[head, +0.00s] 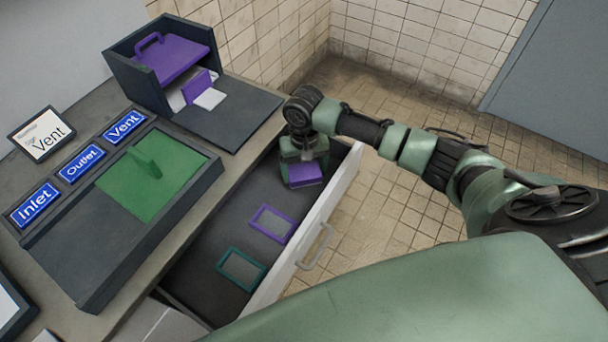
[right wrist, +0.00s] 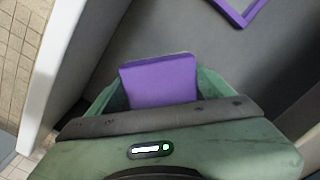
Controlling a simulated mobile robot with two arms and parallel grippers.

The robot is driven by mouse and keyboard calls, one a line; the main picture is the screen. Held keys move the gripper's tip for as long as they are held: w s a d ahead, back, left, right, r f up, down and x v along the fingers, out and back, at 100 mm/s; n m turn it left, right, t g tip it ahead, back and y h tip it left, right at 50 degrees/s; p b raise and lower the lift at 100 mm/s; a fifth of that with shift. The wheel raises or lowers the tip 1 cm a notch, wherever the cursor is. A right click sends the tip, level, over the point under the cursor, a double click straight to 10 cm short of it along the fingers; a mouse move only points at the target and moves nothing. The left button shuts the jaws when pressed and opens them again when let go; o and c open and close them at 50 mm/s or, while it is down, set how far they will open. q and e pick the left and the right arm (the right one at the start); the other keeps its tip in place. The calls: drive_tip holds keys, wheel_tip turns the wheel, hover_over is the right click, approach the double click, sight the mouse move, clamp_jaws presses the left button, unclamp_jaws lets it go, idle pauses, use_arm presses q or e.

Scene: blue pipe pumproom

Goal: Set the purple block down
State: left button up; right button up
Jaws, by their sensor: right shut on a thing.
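My right gripper (head: 306,160) is shut on the purple block (head: 305,174) at the far end of the open drawer. In the right wrist view the purple block (right wrist: 160,82) sits between the fingers, with grey drawer floor behind it. I cannot tell whether the block touches the floor. A purple outlined frame (head: 272,223) lies flat on the drawer floor nearer to me, and its corner shows in the right wrist view (right wrist: 238,8). A teal outlined frame (head: 241,269) lies nearer still. My left gripper is not in view.
The drawer's white front (head: 322,216) with its handle (head: 314,247) stands close beside my right arm. On the counter are a dark box (head: 135,75) with purple parts, a green panel (head: 150,176) in a dark tray, and blue Inlet, Outlet and Vent signs.

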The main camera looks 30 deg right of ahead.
sight(304, 172)
drive_tip(key=shift+f, duration=1.3)
drive_tip(key=shift+f, duration=0.15)
drive_tip(key=o, duration=1.1)
wheel_tip(304, 172, up, 12)
drive_tip(key=shift+r, duration=0.2)
